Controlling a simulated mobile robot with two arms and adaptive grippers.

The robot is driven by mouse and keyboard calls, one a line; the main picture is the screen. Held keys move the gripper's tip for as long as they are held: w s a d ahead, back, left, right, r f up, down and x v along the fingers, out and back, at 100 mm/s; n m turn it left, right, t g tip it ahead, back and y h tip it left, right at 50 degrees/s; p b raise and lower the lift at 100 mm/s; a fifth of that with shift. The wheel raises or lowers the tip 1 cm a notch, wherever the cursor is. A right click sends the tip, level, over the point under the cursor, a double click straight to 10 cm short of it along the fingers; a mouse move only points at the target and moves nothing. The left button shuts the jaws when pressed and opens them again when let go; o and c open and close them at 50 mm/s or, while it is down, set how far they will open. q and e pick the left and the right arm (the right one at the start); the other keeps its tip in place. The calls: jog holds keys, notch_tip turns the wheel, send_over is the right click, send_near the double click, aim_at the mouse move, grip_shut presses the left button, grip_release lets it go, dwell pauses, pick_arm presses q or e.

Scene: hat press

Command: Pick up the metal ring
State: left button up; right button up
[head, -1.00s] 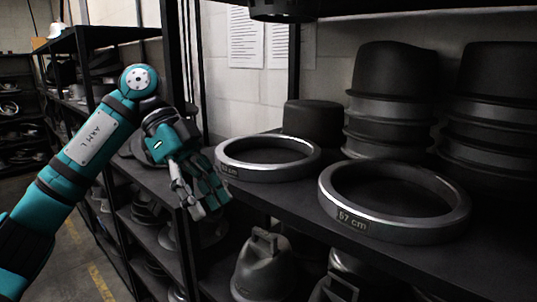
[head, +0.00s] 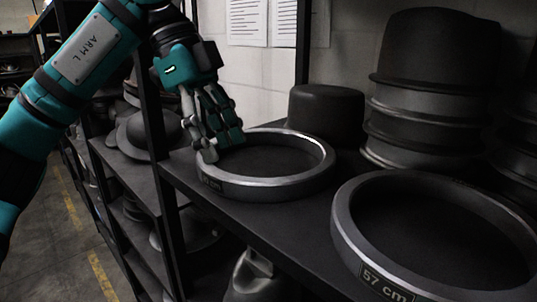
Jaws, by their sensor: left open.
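A metal ring (head: 275,187) lies flat on the dark shelf (head: 235,220) in the head view, with a bright upper edge. A label on its front left is partly readable and ends in "cm". A second, nearer metal ring (head: 352,238) lies to its right, labelled "57 cm" and cut off by the frame edge. My left gripper (head: 221,151) points down at the far left rim of the first ring, fingers apart. My right gripper is not in view.
A dark round hat block (head: 326,115) stands behind the first ring. A stack of dark hat forms (head: 435,60) stands behind the second. A black shelf post (head: 152,120) rises left of the gripper. Lower shelves hold more hat forms.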

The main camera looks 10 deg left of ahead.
aim_at(239, 178)
pick_arm(q)
jog(key=d+f, duration=0.1)
jog(key=s+d+f+p, duration=0.1)
jog(key=shift+f, duration=0.4)
jog(key=shift+w+d+f, duration=0.2)
jog(key=shift+f, duration=0.3)
jog(key=shift+w+d+f, duration=0.15)
jog(key=shift+d+f, duration=0.05)
jog(key=shift+f, duration=0.3)
jog(key=shift+s+f, duration=0.1)
jog(key=c, duration=0.4)
grip_shut()
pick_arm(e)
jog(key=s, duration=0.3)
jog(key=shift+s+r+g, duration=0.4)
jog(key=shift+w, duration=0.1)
